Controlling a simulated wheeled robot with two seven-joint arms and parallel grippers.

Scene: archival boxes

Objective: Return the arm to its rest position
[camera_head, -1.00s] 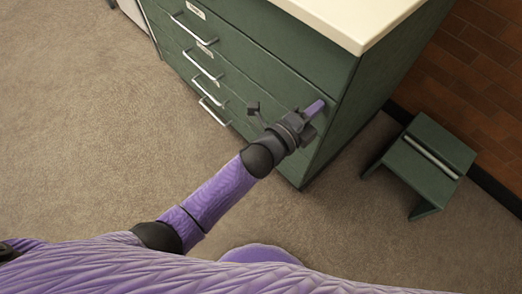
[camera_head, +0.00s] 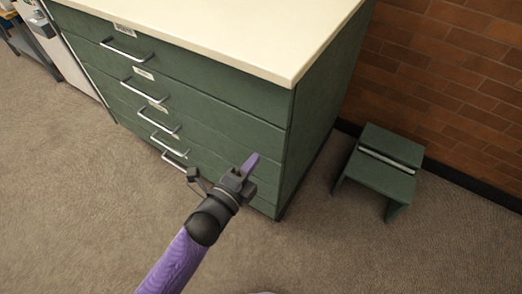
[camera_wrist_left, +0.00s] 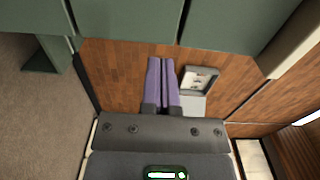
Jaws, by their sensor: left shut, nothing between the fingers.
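My left gripper (camera_head: 250,163) shows in the head view in front of the lower right drawers of the green cabinet (camera_head: 310,120). Its purple fingers are together with nothing between them. They also show in the left wrist view (camera_wrist_left: 162,75), side by side and closed. My arm comes up from the bottom of the head view, slightly bent at the dark wrist. I cannot tell whether the fingertips touch the cabinet front. My right gripper is not in view.
The cabinet has several drawers with metal handles (camera_head: 128,50) and a bare cream top (camera_head: 220,25). A green step stool (camera_head: 385,160) stands right of it by a brick wall (camera_head: 460,85). Open carpet (camera_head: 70,190) lies to the left and front.

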